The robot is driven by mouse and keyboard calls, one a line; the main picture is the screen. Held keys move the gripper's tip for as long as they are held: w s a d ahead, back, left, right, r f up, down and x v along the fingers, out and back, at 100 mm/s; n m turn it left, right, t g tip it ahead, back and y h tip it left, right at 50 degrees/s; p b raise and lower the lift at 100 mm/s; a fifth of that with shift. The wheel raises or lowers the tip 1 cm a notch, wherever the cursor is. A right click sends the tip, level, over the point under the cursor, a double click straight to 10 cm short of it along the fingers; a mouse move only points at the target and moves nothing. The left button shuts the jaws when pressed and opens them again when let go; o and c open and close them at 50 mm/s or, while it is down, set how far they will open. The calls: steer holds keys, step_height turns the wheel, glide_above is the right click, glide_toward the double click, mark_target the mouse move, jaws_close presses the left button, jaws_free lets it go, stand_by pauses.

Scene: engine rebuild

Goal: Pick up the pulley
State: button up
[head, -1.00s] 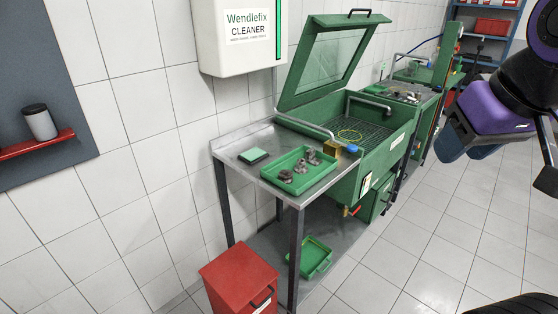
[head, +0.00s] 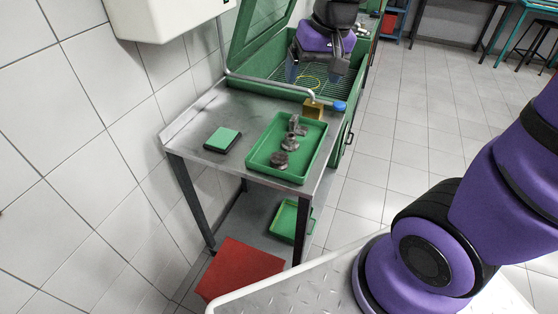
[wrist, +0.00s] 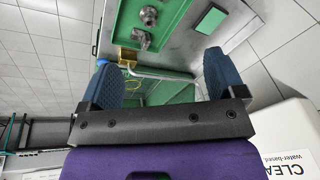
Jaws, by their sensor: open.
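Several grey metal parts lie in a green tray (head: 255,157) on the steel side table. A low round stepped part (head: 280,160) is at the near end, another round part (head: 290,143) is in the middle, and an upright bracket-like part (head: 297,126) is at the far end. One of the round parts is probably the pulley; I cannot tell which. In the wrist view a round part (wrist: 148,15) and the bracket-like part (wrist: 142,40) show. My gripper (head: 316,72) is open and empty over the green wash basin, beyond the tray and apart from it.
A green-topped pad (head: 222,139) lies left of the tray. A brass block (head: 314,109), a blue cap (head: 339,107) and a bent pipe (head: 270,85) stand between tray and basin. The raised lid (head: 257,40) is left of my gripper. A red box (head: 240,268) stands below.

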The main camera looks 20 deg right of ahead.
steer(key=w+a+f+m+g, duration=0.1)
steer(key=w+a+f, duration=0.1)
steer(key=w+f, duration=0.6)
steer(key=m+g+h, duration=0.1)
glide_above(280, 158)
steer(key=f, duration=1.7)
steer(key=shift+w+d+f, duration=0.15)
steer(key=shift+d+f, duration=0.05)
steer(key=shift+d, duration=0.05)
steer(key=shift+a+f, duration=0.15)
steer(key=shift+f, duration=1.25)
steer(key=shift+a+f, duration=0.15)
steer(key=shift+f, duration=1.25)
steer(key=c, duration=1.2)
steer(key=shift+r, duration=0.15)
